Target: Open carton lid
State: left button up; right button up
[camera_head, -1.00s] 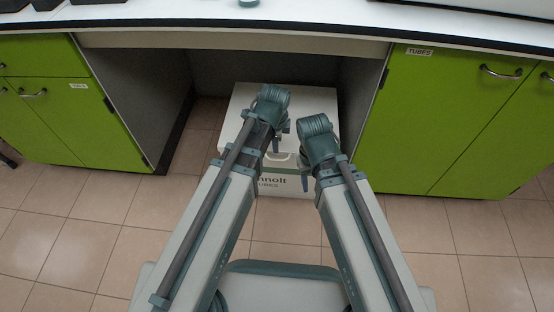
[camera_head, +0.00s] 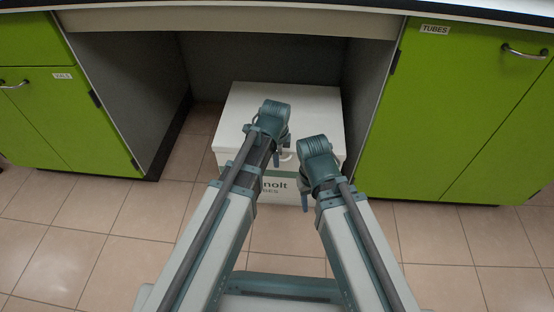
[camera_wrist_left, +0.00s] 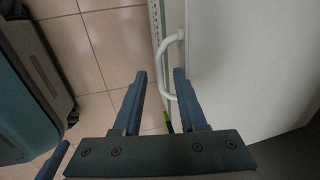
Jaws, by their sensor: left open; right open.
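A white carton (camera_head: 316,107) with a closed lid stands on the floor under the desk, with dark lettering and a green stripe on its front. In the left wrist view a white curved handle (camera_wrist_left: 163,62) projects from the white carton lid (camera_wrist_left: 225,60). My left gripper (camera_wrist_left: 160,74) is open, with the bowed part of the handle showing between its two blue fingertips. I cannot tell whether they touch it. In the head view my left gripper (camera_head: 277,158) is mostly hidden by its own wrist, over the carton's front. My right gripper (camera_head: 305,200) is open and empty before the carton's front right.
Green cabinets stand left (camera_head: 70,125) and right (camera_head: 455,115) of the knee space, with grey side panels (camera_head: 130,95). The desk (camera_head: 230,22) overhangs the carton. Tiled floor (camera_head: 435,235) is free in front.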

pick_arm(q)
jog(key=shift+c, duration=0.2)
grip_shut()
jog(key=shift+r, duration=0.1)
dwell(1.1)
